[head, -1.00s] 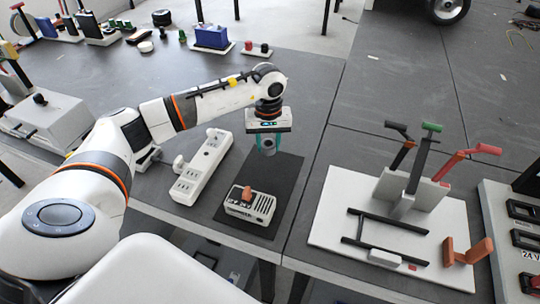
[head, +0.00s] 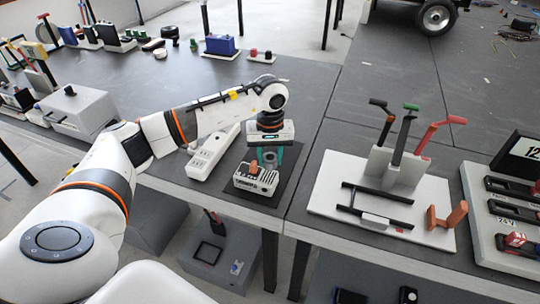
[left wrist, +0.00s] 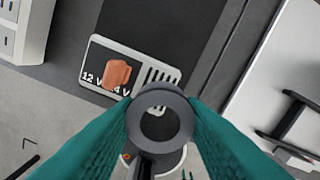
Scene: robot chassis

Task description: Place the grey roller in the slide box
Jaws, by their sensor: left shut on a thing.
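The grey roller (left wrist: 160,97) is a thick grey ring, seen end-on in the left wrist view. My left gripper (head: 268,156) is shut on it, with a teal finger on each side. In the head view the roller (head: 270,161) hangs just behind a white vented box with an orange rocker switch (head: 252,183). In the left wrist view this box (left wrist: 163,74) shows 12 V and 24 V marks and slots, partly hidden by the roller. I cannot tell contact. No slide box is labelled; a pale grey box with a black knob (head: 78,112) stands at the left. My right gripper is not in view.
The vented box stands on a dark mat (head: 288,180) near the table's front edge. A white power strip (head: 212,152) lies left of it. A white lever stand (head: 385,185) is at the right. The table behind is mostly clear.

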